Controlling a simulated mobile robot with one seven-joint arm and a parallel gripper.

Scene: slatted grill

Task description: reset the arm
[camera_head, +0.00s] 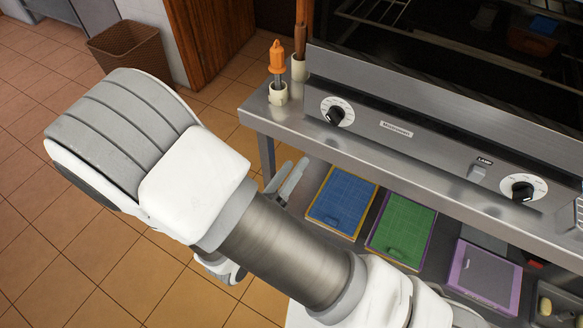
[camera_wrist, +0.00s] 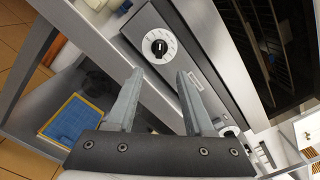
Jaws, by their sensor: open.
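My gripper (camera_wrist: 158,101) is open and empty in the wrist view, its two grey fingers apart with nothing between them. Beyond the fingers is the steel front of the grill (camera_wrist: 205,50), with a black knob on a white dial (camera_wrist: 160,46). In the head view my arm is bent across the left and middle. Part of my gripper (camera_head: 291,180) shows behind the arm, beside the front left of the steel counter (camera_head: 360,160); the rest is hidden by the arm.
On the lower shelf lie a blue board (camera_head: 341,203), a green board (camera_head: 402,229) and a purple board (camera_head: 486,277). An orange-handled tool (camera_head: 277,58) stands in a small cup on the counter. A brown basket (camera_head: 130,50) stands at the back left. Tiled floor at left is clear.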

